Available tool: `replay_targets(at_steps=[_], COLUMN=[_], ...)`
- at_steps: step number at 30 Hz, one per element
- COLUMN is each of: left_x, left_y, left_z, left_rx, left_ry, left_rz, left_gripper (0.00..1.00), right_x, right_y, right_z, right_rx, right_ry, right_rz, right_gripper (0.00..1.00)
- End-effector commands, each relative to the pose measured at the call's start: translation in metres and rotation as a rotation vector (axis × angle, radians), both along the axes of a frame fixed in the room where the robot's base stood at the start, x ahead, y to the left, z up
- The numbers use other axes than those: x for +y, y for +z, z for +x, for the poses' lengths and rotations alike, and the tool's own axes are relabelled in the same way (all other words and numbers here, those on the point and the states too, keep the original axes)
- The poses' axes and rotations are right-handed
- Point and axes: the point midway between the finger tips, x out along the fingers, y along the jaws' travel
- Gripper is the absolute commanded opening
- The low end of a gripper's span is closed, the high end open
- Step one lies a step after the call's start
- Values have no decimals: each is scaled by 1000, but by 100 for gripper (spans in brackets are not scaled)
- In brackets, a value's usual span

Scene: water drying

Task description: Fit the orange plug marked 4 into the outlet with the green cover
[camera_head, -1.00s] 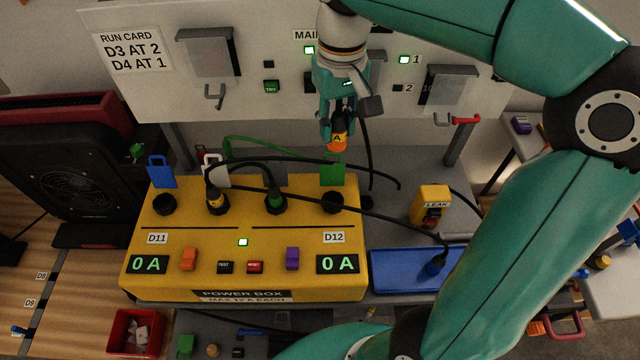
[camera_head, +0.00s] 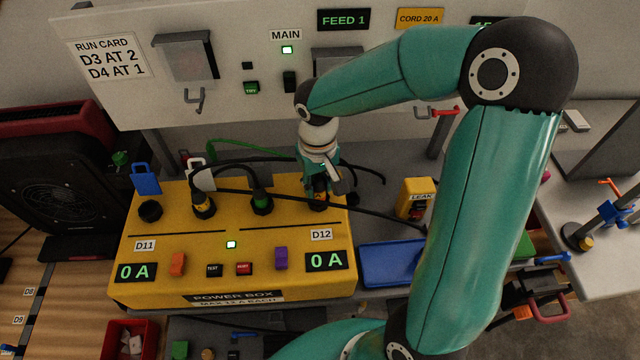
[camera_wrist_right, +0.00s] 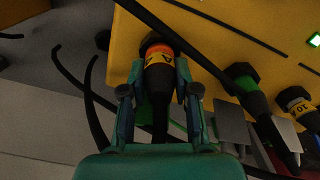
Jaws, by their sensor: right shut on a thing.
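My right gripper (camera_head: 318,190) is at the rightmost outlet of the yellow power box (camera_head: 190,290), above the D12 label. It is shut on the orange plug (camera_wrist_right: 158,54), which has a yellow band with a dark mark. In the right wrist view the plug lies between both fingers. Its orange end meets a dark round socket rim (camera_wrist_right: 152,40) on the yellow box; how deep it sits I cannot tell. In the head view the gripper hides most of the plug, the outlet and the green cover. My left gripper is not in view.
A green-banded plug (camera_head: 262,202) and a yellow-banded plug (camera_head: 203,205) stand in outlets to the left. A blue cover (camera_head: 145,179) stands by an empty outlet (camera_head: 150,211). Black cables cross the box top. A yellow LEAK unit (camera_head: 414,198) and blue tray (camera_head: 390,265) lie right.

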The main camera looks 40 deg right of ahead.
Motion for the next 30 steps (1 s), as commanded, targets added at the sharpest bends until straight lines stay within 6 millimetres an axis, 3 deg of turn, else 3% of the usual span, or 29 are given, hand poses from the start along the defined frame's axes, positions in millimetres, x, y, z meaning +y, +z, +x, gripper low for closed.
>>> replay_targets(at_steps=[3, 14, 15, 18, 30], left_x=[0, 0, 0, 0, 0], left_y=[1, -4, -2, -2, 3], left_z=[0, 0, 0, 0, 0], left_rx=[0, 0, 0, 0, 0], left_ry=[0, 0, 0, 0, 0], left_rz=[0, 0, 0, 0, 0], left_gripper=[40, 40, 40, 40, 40], right_x=[0, 0, 0, 0, -1], right_y=[-10, -15, -13, -13, -9], right_z=[0, 0, 0, 0, 0], right_rx=[0, -1, -1, -1, -1], right_ry=[0, 0, 0, 0, -1], right_rz=[1, 1, 1, 1, 1], right_gripper=[0, 0, 37, 53, 55])
